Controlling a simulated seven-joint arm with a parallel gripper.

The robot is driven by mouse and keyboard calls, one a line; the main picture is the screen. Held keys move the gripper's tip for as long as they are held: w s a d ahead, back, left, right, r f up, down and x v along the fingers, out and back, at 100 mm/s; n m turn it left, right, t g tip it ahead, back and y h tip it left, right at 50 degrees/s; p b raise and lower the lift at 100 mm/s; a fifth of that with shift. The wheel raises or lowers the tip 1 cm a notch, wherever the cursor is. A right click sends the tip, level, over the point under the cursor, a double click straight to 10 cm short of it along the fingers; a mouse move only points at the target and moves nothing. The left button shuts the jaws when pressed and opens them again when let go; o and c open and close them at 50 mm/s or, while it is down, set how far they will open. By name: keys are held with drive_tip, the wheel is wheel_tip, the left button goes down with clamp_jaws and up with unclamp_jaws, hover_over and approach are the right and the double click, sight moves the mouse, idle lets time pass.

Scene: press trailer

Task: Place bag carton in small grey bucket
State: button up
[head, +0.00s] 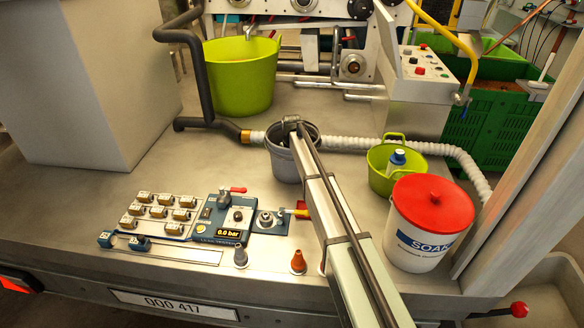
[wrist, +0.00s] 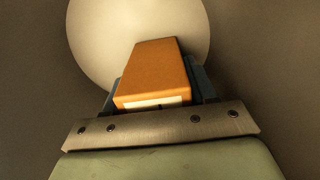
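The small grey bucket (head: 283,163) stands on the grey deck near the middle of the head view. My arm reaches to it from the front, and my gripper (head: 291,124) is at its mouth, where the fingers are hard to make out. In the wrist view, an orange carton (wrist: 155,76) sits between the dark fingers of my gripper (wrist: 155,88). Beyond the carton is a pale round surface (wrist: 95,35) with grey-brown around it, which looks like the bucket's inside. I cannot tell whether the carton touches it. The carton is hidden in the head view.
A white ribbed hose (head: 350,144) runs behind the bucket. A green bucket (head: 382,178) and a white SOAK bucket with red lid (head: 424,222) stand to the right. A large green tub (head: 240,78) is behind. A control panel (head: 232,215) lies at front left.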

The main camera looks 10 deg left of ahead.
drive_tip(key=shift+o, duration=0.5)
wheel_tip(320, 180, up, 12)
drive_tip(key=shift+r, duration=0.2)
idle(0.4)
